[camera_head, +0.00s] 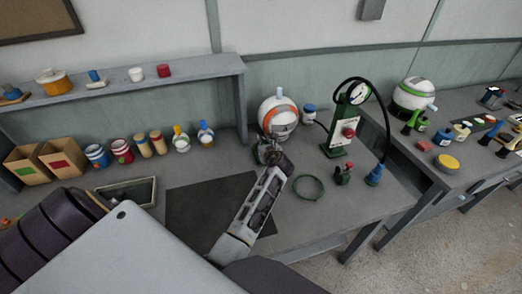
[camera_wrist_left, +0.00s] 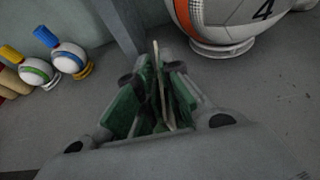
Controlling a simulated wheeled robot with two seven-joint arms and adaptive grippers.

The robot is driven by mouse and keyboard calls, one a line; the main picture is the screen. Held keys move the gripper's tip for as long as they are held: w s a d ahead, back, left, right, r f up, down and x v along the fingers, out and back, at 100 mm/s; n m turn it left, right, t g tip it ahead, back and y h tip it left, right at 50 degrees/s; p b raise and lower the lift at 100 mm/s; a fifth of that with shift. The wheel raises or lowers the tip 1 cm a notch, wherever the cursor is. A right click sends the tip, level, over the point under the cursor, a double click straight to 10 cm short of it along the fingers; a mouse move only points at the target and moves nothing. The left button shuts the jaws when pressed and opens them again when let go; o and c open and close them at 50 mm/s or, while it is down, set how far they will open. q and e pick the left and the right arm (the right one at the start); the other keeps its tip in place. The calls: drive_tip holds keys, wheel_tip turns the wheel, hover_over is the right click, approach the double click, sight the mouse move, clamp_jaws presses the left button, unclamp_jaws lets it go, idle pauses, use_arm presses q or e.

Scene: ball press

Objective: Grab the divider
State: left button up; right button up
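My left gripper (camera_head: 271,152) is over the back of the bench, just in front of the white-and-orange ball (camera_head: 280,122). In the left wrist view the gripper (camera_wrist_left: 152,82) has green parts between its grey knuckles. A thin beige upright piece (camera_wrist_left: 158,75), perhaps the divider, stands between these green parts. I cannot tell whether the fingers press on it or which green parts belong to the gripper. In the head view this piece is too small to make out. My right gripper is in neither view.
A green press with a gauge (camera_head: 345,125) stands to the right, with a green ring (camera_head: 308,188) in front. Small balls with coloured plugs (camera_head: 205,134) stand left of the gripper by the shelf (camera_head: 200,70).

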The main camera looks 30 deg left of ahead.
use_arm(q)
drive_tip(key=shift+r, duration=0.15)
clamp_jaws()
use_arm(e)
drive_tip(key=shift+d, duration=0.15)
use_arm(q)
drive_tip(key=shift+r, duration=0.55)
wheel_tip(320, 180, up, 8)
drive_tip(key=shift+f+p, duration=0.15)
drive_tip(key=shift+p, duration=0.3)
drive_tip(key=shift+r, duration=0.45)
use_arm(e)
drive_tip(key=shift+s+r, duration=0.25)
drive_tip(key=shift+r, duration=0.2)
